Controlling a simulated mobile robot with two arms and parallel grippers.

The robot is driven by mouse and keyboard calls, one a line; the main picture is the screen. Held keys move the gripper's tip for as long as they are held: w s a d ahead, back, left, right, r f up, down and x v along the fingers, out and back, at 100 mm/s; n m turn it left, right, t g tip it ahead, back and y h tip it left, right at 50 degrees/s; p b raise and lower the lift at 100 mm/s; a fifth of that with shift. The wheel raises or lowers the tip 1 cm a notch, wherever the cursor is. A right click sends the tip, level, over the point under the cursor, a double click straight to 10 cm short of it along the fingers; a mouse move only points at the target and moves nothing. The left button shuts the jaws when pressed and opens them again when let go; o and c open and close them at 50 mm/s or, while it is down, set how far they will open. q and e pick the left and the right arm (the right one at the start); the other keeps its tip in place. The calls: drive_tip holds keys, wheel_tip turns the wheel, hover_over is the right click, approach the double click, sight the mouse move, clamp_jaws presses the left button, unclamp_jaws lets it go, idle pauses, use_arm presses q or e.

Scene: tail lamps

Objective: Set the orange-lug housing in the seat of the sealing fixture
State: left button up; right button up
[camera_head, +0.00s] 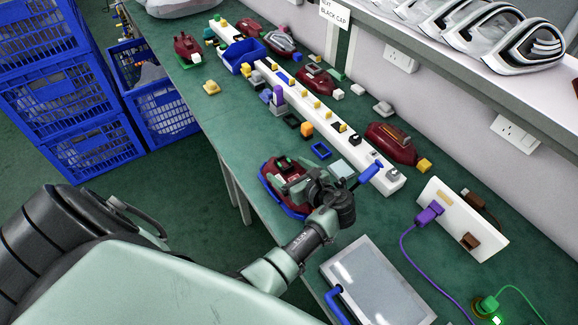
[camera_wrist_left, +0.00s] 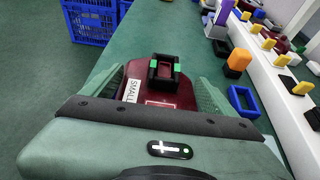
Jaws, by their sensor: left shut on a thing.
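My left gripper (camera_head: 292,184) is shut on a dark red housing (camera_head: 272,170) at the near edge of the bench. In the left wrist view the housing (camera_wrist_left: 150,97) lies between the two fingers. It carries a black bracket with two green lugs and a white label reading "SMALL". A blue rim (camera_head: 284,209) shows under the housing; whether the housing touches it I cannot tell. Another dark red housing (camera_head: 391,143) with an orange-brown strip lies by the wall. I cannot tell which thing is the sealing fixture. My right gripper is not in view.
A long white rail (camera_head: 330,118) with several small parts runs along the bench. A grey flat panel (camera_head: 375,279) with a blue handle lies at the near right. A white block (camera_head: 462,220) holds a purple plug. Blue crates (camera_head: 95,155) stand on the floor at left.

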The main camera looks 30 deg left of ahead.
use_arm(q)
drive_tip(key=shift+f+b, duration=0.3)
drive_tip(key=shift+f, duration=0.55)
drive_tip(key=o, duration=1.3)
wheel_tip(320, 180, up, 20)
drive_tip(key=p, duration=0.1)
